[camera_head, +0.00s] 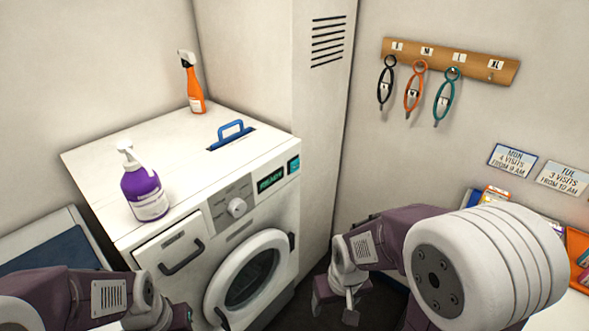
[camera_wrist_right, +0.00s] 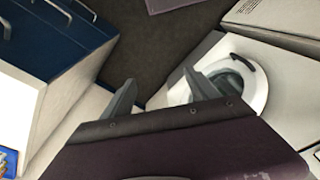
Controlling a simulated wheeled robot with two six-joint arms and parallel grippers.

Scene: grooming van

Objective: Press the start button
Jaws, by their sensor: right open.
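The white washing machine (camera_head: 185,250) stands at left centre in the head view, its round door (camera_head: 250,275) shut. Its panel has a knob (camera_head: 236,207), a display reading READY (camera_head: 271,179) and a small teal square (camera_head: 294,165) at the right end, which looks like the start button. My right gripper (camera_head: 337,300) is low, right of the machine and apart from it. In the right wrist view its fingers (camera_wrist_right: 162,92) are spread and empty, with the machine's door (camera_wrist_right: 240,78) beyond. My left gripper (camera_head: 185,318) is at the bottom edge, mostly cut off.
A purple pump bottle (camera_head: 145,193), a blue handle (camera_head: 231,132) and an orange spray bottle (camera_head: 191,85) are on the machine's top. A tall cabinet (camera_head: 322,130) stands behind its right side. Looped leads (camera_head: 413,90) hang on the right wall.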

